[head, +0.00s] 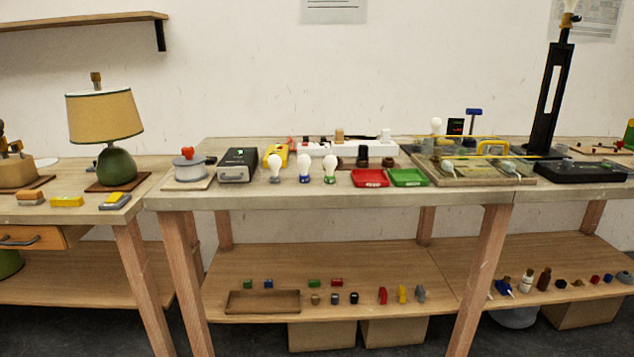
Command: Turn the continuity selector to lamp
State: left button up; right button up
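No part labelled as the continuity selector can be made out at this distance. A dark grey box (238,166) with a small green light or display on top and a handle-like bar on its front stands on the middle bench. A flat black unit (581,172) lies at the right by a tall black stand (553,97). I cannot tell which of them carries the selector, or its setting. A lamp with a tan shade (104,117) and green base stands on the left bench. Neither of my grippers is in view.
Several white bulbs (304,169) stand along the middle bench (340,195). Beside them are a red tray (370,178) and a green tray (408,178). A round grey pot-like thing (189,167) stands left of the grey box. A lower shelf (350,262) holds small coloured parts.

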aim_at(567, 162)
jog(key=i+z, duration=0.1)
jog(key=z, duration=0.4)
jog(key=i+z, duration=0.15)
jog(key=z, duration=0.35)
jog(key=i+z, duration=0.1)
jog(key=z, duration=0.4)
